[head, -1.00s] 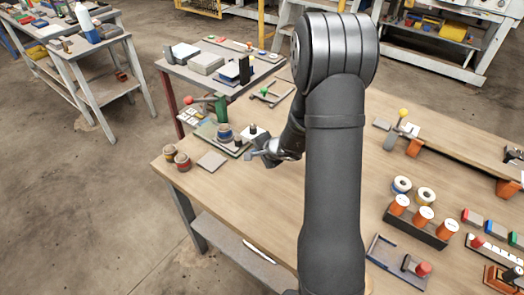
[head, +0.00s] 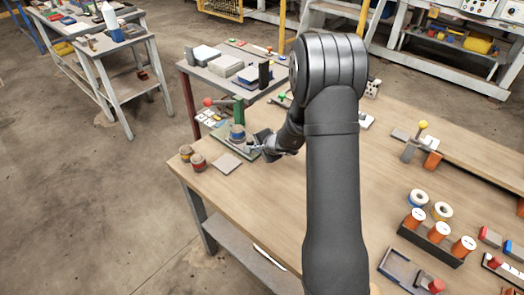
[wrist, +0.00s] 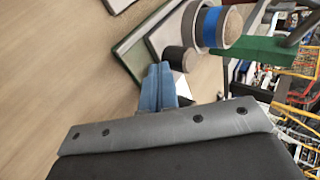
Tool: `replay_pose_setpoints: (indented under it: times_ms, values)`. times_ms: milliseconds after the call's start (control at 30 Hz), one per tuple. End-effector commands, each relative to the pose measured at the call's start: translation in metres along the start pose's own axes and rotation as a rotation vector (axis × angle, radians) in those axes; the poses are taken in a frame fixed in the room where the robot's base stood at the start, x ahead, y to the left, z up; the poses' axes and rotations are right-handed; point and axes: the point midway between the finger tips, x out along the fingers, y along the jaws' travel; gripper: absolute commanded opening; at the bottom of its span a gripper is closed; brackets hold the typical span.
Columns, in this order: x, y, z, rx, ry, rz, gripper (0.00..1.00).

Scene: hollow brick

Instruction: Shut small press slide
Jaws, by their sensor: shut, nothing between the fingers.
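The small press stands at the table's far left corner. It has a green post (head: 239,112), a red-ball lever (head: 208,101) and a blue-banded cylinder (head: 237,133). In the wrist view the blue-banded cylinder (wrist: 212,28) sits beside the green post (wrist: 262,48). A grey slide plate with a dark round knob (wrist: 180,58) lies on the green-edged base (wrist: 128,52). My gripper (head: 251,150) is low at the press's right side. In the wrist view its blue fingers (wrist: 158,88) are together and empty, just beside the knob. I cannot tell whether they touch it.
Two small round pots (head: 192,158) and a flat grey plate (head: 226,163) are close by at the table's left edge. A side table (head: 232,75) with blocks stands behind the press. Orange spools in a rack (head: 438,233) stand at right. The middle tabletop is clear.

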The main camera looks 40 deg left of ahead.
Motion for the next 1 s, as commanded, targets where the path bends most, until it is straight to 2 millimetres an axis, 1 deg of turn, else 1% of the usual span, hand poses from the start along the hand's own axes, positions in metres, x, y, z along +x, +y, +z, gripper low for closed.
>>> replay_pose_setpoints:
  times_ms: [33,100,200,367,767,867,1000]
  values:
    - [0.010,-0.009,0.004,-0.006,-0.002,-0.002,0.00]
    - [0.023,-0.021,0.008,-0.005,-0.003,-0.001,0.00]
    - [0.038,-0.035,0.011,-0.004,-0.002,-0.001,0.00]
    - [0.049,-0.046,0.015,-0.002,-0.001,-0.001,0.00]
    - [0.051,-0.049,0.016,-0.003,-0.003,-0.006,0.00]
    - [0.046,-0.045,0.016,-0.001,-0.003,-0.006,0.00]
    - [0.030,-0.030,0.014,0.002,0.001,-0.003,0.00]
